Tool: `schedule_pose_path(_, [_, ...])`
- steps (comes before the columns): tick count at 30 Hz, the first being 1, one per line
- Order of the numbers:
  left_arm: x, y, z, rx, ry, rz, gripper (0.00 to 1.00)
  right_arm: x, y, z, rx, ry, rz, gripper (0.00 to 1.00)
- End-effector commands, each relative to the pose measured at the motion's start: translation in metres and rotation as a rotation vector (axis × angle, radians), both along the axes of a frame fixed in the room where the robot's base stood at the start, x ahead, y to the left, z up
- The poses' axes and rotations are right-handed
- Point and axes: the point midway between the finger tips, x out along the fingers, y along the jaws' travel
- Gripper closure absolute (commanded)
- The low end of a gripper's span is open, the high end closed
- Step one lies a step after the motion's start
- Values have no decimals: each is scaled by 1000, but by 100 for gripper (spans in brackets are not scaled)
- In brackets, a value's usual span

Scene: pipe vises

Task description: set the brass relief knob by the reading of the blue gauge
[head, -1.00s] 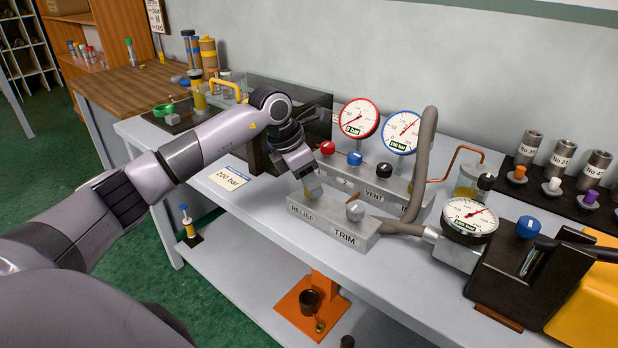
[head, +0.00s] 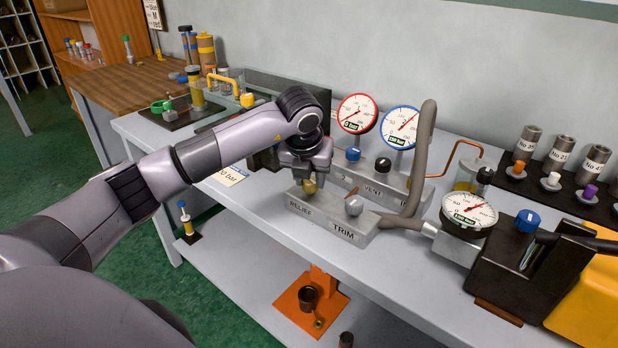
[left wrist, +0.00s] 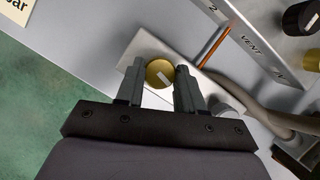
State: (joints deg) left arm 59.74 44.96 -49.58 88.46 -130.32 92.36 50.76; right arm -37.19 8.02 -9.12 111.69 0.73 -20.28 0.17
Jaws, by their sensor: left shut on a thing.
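The brass relief knob (head: 309,187) sits at the RELIEF end of the grey block (head: 330,228). My left gripper (left wrist: 160,67) is shut on it, one finger on each side. A pale mark on the knob's top shows in the left wrist view. My right gripper is not in view.
A grey TRIM knob (head: 354,205) stands close to the brass knob. Behind are a red-rimmed gauge (head: 357,114), a blue knob (head: 353,154) and a black knob (head: 383,165). A grey hose (head: 421,160) rises at the right. A card (head: 230,177) lies to the left, partly covered by my arm.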

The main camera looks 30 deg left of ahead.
Motion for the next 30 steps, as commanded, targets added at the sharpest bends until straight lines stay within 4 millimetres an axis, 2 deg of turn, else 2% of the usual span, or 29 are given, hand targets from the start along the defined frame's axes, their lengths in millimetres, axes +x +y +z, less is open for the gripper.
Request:
schedule_pose_path(6, [2, -1, 1, -1, -5, 180, 93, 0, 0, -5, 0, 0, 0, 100])
schedule_pose_path(15, [2, -2, 2, -2, -4, 343, 93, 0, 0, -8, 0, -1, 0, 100])
schedule_pose_path(30, [2, -2, 2, -3, -5, 407, 93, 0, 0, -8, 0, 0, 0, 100])
